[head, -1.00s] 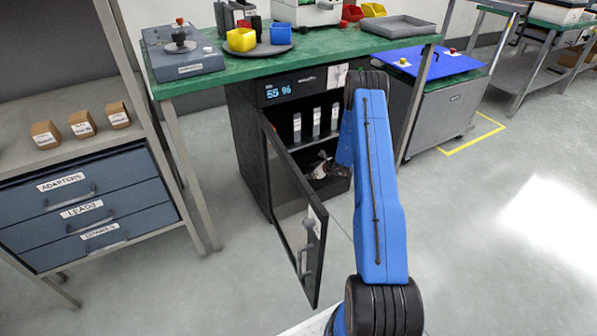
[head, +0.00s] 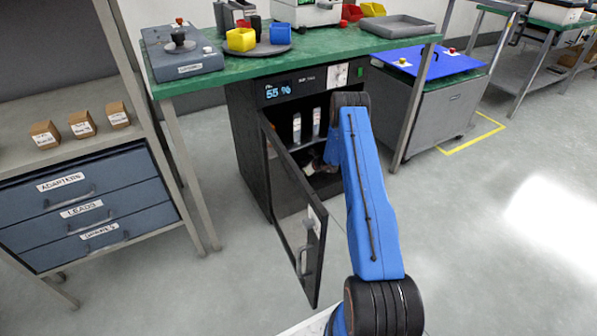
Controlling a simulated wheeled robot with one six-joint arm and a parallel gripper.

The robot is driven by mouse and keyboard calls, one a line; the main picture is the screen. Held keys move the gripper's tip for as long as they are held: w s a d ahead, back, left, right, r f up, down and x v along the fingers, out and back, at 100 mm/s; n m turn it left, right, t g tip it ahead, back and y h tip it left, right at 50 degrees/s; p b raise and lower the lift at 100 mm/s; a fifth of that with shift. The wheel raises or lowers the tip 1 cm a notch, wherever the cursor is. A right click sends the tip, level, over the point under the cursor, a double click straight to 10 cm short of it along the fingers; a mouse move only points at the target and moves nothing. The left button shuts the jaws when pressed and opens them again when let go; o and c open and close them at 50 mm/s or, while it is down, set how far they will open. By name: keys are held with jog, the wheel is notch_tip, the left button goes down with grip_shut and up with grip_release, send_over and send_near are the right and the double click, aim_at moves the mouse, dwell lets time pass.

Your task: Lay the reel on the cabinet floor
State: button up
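The dark cabinet (head: 248,150) stands under the green bench with its door (head: 297,215) swung open towards me. Its display reads 55 %. Inside, pale upright packs (head: 316,122) stand on a shelf, and the dark cabinet floor (head: 288,207) shows below. My blue arm reaches to the cabinet's front and covers the right part of the opening. A small dark and pale shape (head: 319,166) shows beside the arm, below the packs. I cannot tell whether it is part of my gripper or something in the cabinet. My fingers and the reel cannot be made out.
The green bench top (head: 330,45) overhangs the cabinet, with a grey tray (head: 398,27) and yellow bin (head: 241,40) on it. A drawer unit (head: 85,207) stands left. A grey cart (head: 430,110) stands right. Floor right of my arm is clear.

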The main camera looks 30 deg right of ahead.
jog(key=shift+w+f, duration=0.2)
jog(key=shift+f, duration=0.5)
jog(key=shift+f, duration=0.15)
jog(key=o, duration=0.9)
jog(key=shift+o, duration=0.2)
jog(key=shift+s+r, duration=0.1)
jog(key=shift+r, duration=0.1)
jog(key=v, duration=1.1)
jog(key=shift+s+r, duration=0.2)
jog(key=shift+s, duration=0.1)
jog(key=shift+d, duration=0.15)
